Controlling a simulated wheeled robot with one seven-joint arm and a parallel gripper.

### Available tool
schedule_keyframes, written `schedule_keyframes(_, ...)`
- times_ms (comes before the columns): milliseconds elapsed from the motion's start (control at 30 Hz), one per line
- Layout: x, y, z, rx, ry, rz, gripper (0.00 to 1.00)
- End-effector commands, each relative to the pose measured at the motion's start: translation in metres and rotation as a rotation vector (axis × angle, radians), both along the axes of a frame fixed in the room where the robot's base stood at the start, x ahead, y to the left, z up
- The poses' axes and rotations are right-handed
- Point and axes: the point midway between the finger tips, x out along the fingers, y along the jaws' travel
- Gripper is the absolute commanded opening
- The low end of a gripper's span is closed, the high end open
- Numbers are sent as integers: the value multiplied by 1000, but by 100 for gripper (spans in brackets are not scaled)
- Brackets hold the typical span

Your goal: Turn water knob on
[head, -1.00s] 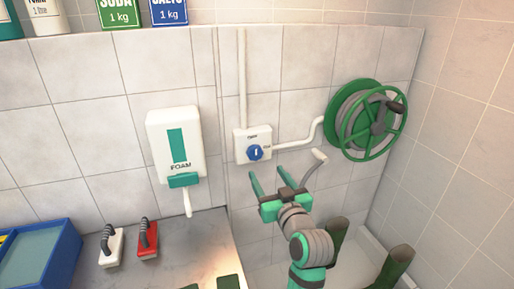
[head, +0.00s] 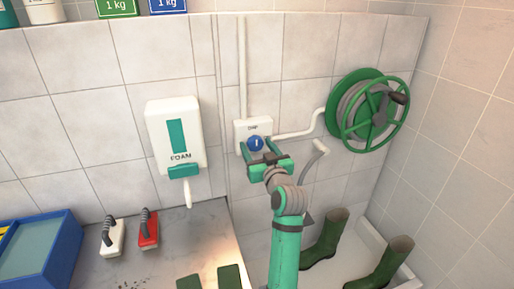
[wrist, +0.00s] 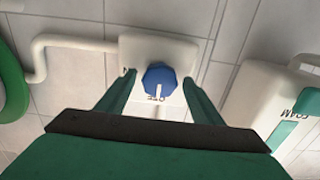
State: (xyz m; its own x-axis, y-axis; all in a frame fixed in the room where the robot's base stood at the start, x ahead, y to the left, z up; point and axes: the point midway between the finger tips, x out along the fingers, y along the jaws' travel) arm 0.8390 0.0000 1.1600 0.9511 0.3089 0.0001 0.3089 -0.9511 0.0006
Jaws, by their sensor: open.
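The water knob (head: 255,143) is a round blue dial with a white pointer mark, set on a white wall box (head: 241,130). In the wrist view the knob (wrist: 159,79) sits near the middle, with its white mark toward the lettering by the picture's bottom side; the lettering is partly legible. My gripper (head: 262,153) is open in front of the box. In the wrist view its two green fingers (wrist: 160,95) stand on either side of the knob, with gaps between each finger and the knob. I cannot tell how far the fingertips are from the box face.
A white foam dispenser (head: 176,135) hangs left of the box. A green hose reel (head: 368,110) is at right, joined by a white pipe (head: 300,134). Green boots (head: 325,240) stand in a tray below. Brushes (head: 148,230) and a blue crate (head: 40,255) are on the counter.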

Motion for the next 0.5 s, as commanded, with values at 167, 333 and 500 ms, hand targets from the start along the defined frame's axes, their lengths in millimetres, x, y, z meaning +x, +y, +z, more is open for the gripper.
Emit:
schedule_keyframes(167, 0, 0, 0, 0, 0, 0, 60)
schedule_keyframes(333, 0, 0, 0, 0, 0, 0, 32)
schedule_keyframes(500, 0, 0, 0, 1, 0, 0, 20)
